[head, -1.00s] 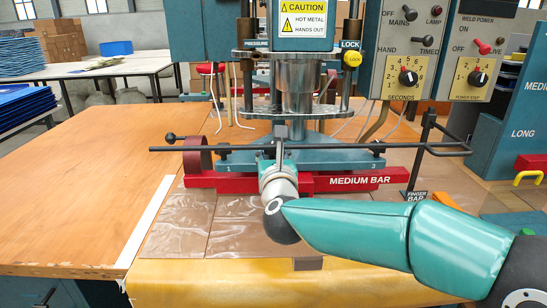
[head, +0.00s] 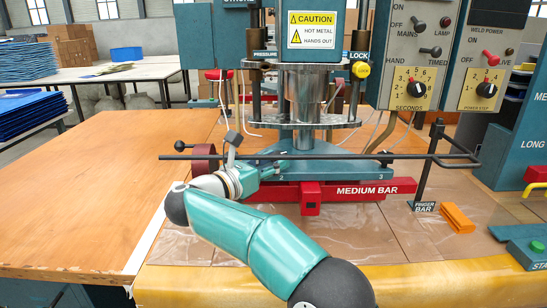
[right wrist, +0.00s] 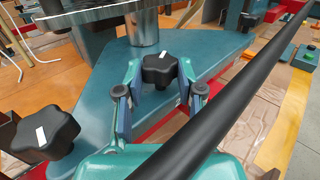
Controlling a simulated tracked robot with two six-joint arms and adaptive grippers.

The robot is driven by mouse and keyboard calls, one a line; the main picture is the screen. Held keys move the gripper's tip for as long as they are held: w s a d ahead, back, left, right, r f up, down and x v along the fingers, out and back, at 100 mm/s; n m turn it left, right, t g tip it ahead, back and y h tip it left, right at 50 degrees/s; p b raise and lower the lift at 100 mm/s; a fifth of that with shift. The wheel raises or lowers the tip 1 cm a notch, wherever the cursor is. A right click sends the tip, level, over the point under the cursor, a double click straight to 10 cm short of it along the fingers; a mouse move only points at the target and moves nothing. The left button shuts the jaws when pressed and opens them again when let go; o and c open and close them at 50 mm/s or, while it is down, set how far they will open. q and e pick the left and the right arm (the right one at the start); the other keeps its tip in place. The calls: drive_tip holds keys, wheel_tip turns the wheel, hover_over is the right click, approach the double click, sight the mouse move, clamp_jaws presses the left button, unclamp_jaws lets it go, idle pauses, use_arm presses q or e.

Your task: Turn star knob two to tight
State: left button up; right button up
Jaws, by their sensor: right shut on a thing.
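Star knob two (right wrist: 160,68) is black with a white mark, on the teal base plate (right wrist: 120,62) in front of the metal column. In the right wrist view my right gripper (right wrist: 162,84) is shut on it, a finger on each side. In the head view the right gripper (head: 270,171) reaches the plate from the left, close to the label 2, and largely hides the knob. Another black star knob (right wrist: 45,130) stands nearer at the left of the right wrist view. Star knob three (head: 386,157) is at the plate's right end. My left gripper is not in view.
A long black finger bar (head: 345,156) crosses in front of the plate and close past the gripper. The red medium bar (head: 375,188) lies below the plate. An orange block (head: 457,217) sits to the right. The wooden table (head: 90,205) is clear at left.

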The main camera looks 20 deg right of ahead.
drive_tip(key=shift+w+m+g, duration=0.1)
drive_tip(key=shift+m+g, duration=0.2)
drive_tip(key=shift+g, duration=0.1)
drive_tip(key=shift+r, duration=0.1)
drive_tip(key=o, duration=1.2)
drive_tip(key=shift+c, duration=0.2)
drive_tip(key=shift+a, duration=0.1)
drive_tip(key=v, duration=0.7)
drive_tip(key=shift+a+f, duration=0.2)
drive_tip(key=shift+f, duration=0.1)
